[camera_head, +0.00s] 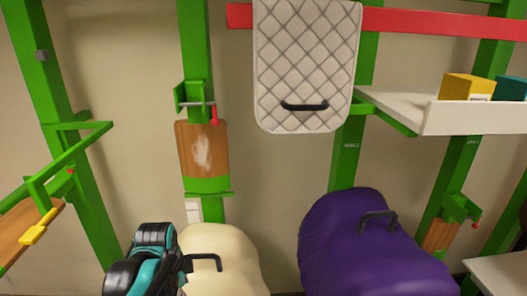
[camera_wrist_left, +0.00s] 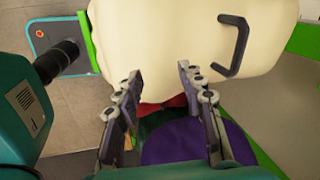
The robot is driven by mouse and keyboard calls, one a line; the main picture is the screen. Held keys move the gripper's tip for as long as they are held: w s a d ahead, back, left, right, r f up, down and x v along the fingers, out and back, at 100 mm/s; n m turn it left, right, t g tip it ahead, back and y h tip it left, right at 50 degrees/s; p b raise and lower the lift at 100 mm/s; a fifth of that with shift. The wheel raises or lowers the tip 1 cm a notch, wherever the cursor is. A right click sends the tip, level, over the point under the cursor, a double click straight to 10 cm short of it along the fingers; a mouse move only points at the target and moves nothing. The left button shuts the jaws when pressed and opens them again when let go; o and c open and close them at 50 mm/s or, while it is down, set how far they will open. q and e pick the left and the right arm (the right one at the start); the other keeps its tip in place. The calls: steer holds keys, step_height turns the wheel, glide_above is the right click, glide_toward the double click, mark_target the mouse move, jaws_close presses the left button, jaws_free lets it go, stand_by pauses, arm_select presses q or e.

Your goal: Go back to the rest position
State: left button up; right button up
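My left arm comes in at the bottom left of the head view, in front of a cream saddle-shaped item (camera_head: 225,258) with a black handle. My left gripper's fingers are not clearly visible there. In the left wrist view my left gripper (camera_wrist_left: 160,85) has its two fingers apart with nothing between them. The cream item (camera_wrist_left: 165,35) lies just beyond the fingertips, its black handle (camera_wrist_left: 238,45) to the right of them. I cannot tell whether the fingers touch it. My right gripper is in neither view.
A purple saddle-shaped item (camera_head: 360,245) with a black handle stands to the right. A quilted white pad (camera_head: 305,65) hangs over a red bar (camera_head: 440,22). Green posts (camera_head: 195,50) and a white shelf (camera_head: 470,118) with a yellow box (camera_head: 467,87) stand behind. A wooden board (camera_head: 22,232) is at left.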

arm_select(q)
steer(key=s+d+f+n+t+b, duration=0.1)
steer(key=s+f+n+b, duration=0.2)
steer(key=f+b, duration=0.3)
steer(key=s+d+f+n+t+b, duration=0.1)
steer(key=s+f+n+b, duration=0.3)
steer(key=f+n+b, duration=0.2)
steer(key=s+d+f+n+t+b, duration=0.1)
steer(key=s+f+n+b, duration=0.3)
steer(key=f+b, duration=0.4)
steer(key=shift+s+f+n+t, duration=0.25)
steer(key=shift+f+n+t, duration=0.25)
steer(key=shift+f, duration=0.3)
steer(key=shift+s+f+n, duration=0.1)
steer(key=shift+f+n, duration=0.2)
steer(key=shift+f, duration=0.1)
steer(key=shift+d, duration=0.1)
